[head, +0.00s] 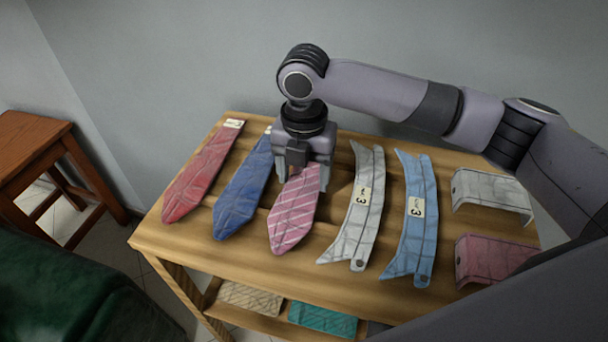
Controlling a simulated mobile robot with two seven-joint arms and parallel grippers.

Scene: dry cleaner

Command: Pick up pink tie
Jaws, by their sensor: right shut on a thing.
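The pink tie (291,222) with pale diagonal stripes lies on the wooden table, its wide pointed end toward the front edge. My right gripper (299,172) points down over the tie's upper part and is shut on it. The gripper hides the tie's far end. I cannot tell whether the tie is lifted off the table. My left gripper does not show.
On the wooden table (165,245), a red tie (203,172) and a blue tie (243,190) lie left. A white collar (352,225) and a blue collar (414,225) lie right, then white (490,190) and pink (490,258) cuffs. A wooden stool (30,150) stands left.

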